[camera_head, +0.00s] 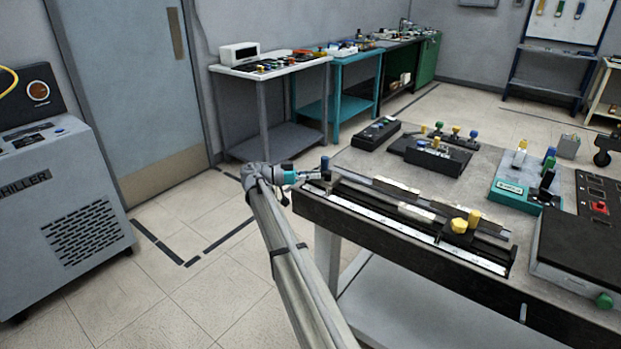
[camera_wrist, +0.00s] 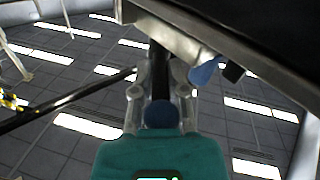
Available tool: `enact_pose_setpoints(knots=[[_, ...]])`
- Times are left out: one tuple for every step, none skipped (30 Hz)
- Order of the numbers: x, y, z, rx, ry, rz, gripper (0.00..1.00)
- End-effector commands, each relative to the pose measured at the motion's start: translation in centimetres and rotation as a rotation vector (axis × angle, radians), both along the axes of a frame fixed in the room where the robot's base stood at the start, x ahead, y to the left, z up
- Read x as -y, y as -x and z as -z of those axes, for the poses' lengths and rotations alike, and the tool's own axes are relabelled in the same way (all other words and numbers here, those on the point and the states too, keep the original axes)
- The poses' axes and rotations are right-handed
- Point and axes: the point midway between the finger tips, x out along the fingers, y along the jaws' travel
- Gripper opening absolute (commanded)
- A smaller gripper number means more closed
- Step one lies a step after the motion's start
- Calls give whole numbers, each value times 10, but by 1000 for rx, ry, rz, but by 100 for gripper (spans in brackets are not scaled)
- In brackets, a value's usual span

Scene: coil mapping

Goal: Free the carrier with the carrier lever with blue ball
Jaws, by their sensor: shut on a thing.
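My gripper (camera_head: 304,176) is at the left end of a long rail unit (camera_head: 400,233) with a silver scale, at the bench's near left corner. In the wrist view its two fingers (camera_wrist: 161,95) are closed around a dark lever (camera_wrist: 159,78) with a blue ball (camera_wrist: 160,114) near the teal palm. The held ball cannot be made out in the head view. A blue part (camera_wrist: 205,70) also shows beside the right finger in the wrist view. A black carrier with yellow knobs (camera_head: 459,225) sits towards the rail's right end.
Behind the rail, the bench (camera_head: 345,157) holds black boxes with coloured knobs (camera_head: 436,156). A teal-fronted unit (camera_head: 512,195) and a black box (camera_head: 575,245) stand at right. A chiller (camera_head: 60,210) is on the floor at left. The floor between chiller and bench is clear.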

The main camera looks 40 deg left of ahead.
Motion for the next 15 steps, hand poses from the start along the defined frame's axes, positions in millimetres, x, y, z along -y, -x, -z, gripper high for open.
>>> enact_pose_setpoints(knots=[[-4,-3,-1,3,1,-10,0],[-5,-2,-1,3,1,-12,0],[-6,-1,-1,3,2,-13,0],[-6,0,-1,3,1,-15,0],[-7,1,-1,3,1,-16,0],[-7,2,-1,3,1,-17,0],[-8,3,-1,3,1,-18,0],[-8,3,-1,3,1,-18,0],[-9,4,-1,2,1,-19,25],[-9,5,-1,2,1,-19,30],[-9,5,-1,2,0,-19,36],[-9,6,0,2,0,-19,43],[-9,7,0,1,1,-19,49],[-9,7,0,1,1,-20,54],[-9,8,0,1,1,-20,54]])
